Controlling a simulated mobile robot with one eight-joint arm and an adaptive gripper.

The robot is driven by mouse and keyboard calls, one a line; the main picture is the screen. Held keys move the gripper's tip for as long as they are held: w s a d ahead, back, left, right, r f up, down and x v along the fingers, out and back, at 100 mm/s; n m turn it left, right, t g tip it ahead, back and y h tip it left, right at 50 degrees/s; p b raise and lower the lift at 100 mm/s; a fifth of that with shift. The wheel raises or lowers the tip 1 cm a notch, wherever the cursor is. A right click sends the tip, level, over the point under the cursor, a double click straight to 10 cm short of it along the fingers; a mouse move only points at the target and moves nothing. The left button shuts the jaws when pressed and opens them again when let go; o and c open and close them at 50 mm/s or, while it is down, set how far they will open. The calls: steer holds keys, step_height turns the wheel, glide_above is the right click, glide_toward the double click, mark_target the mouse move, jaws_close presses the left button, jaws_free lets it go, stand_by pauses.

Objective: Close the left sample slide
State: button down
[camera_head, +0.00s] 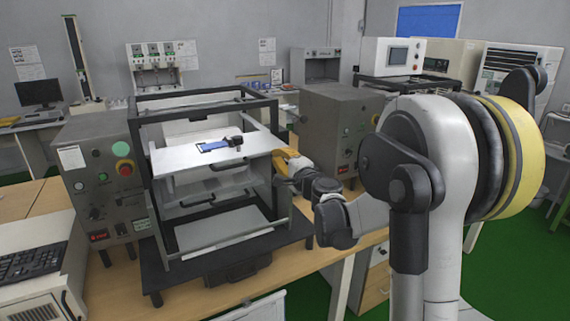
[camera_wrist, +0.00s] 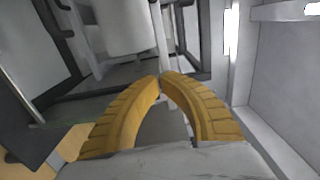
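The machine on the left is an open black frame (camera_head: 200,95) with a flat white slide (camera_head: 190,163) sticking out of its upper front. A blue piece and a small dark fixture (camera_head: 236,140) lie on top of this slide. I cannot tell for sure that it is the left sample slide. My gripper (camera_head: 284,160) has yellow fingers at the slide's right edge; contact is unclear. In the wrist view, the curved finger tips (camera_wrist: 161,77) meet, and nothing is clearly held between them. A grey post and pale panels stand beyond the tips.
A grey control box (camera_head: 105,175) with a red and yellow button stands left of the frame. A lower pale tray (camera_head: 215,228) and dark base sit on the wooden table (camera_head: 120,290). Another grey box (camera_head: 338,130) stands behind my gripper, and my arm fills the right side.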

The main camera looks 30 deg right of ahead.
steer(key=w+p, duration=0.1)
steer(key=w, duration=2)
